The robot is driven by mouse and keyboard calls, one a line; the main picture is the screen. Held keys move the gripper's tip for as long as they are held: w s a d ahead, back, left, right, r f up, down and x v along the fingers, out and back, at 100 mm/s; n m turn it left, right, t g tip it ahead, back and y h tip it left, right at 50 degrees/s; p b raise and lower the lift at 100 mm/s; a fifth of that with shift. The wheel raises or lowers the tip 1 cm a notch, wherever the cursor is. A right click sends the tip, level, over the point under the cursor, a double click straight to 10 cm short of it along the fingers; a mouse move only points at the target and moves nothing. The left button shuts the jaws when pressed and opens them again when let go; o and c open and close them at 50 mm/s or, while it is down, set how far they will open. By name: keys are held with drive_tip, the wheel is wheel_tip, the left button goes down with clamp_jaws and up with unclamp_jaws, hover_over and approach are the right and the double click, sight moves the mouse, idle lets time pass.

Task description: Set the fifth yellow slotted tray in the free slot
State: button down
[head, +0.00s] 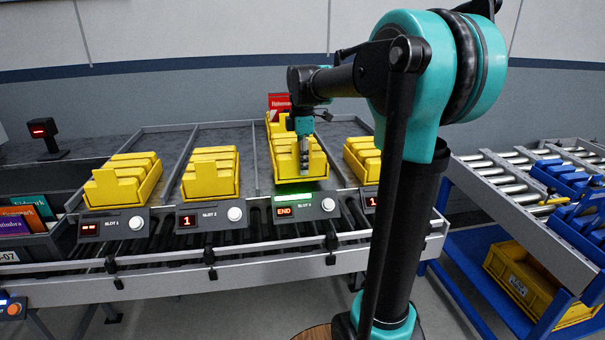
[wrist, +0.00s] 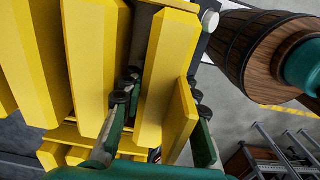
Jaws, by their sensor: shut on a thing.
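Yellow slotted trays stand on the sloped rack in the head view: one in the first lane (head: 120,186), one in the second (head: 210,177), one in the third (head: 293,170) and one in the fourth (head: 360,155), partly behind my arm. More yellow (head: 277,126) shows behind the third-lane tray. My gripper (head: 304,160) points down into the third-lane tray, near its right side. In the wrist view my gripper (wrist: 163,98) has its fingers on either side of a yellow upright part (wrist: 168,70) of this tray and is shut on it. The fingertip contact is partly hidden.
The third-lane display (head: 284,211) reads END under a green light. A red card (head: 280,101) stands behind that lane. A dark bin (head: 30,225) is at left; a roller conveyor (head: 510,180) with blue trays is at right. A wooden barrel (wrist: 255,55) shows in the wrist view.

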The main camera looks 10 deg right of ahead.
wheel_tip(320, 180, down, 4)
drive_tip(key=shift+r, duration=0.25)
drive_tip(key=c, duration=1.1)
unclamp_jaws()
drive_tip(key=shift+c, duration=0.2)
wheel_tip(320, 180, up, 12)
drive_tip(key=shift+r, duration=0.1)
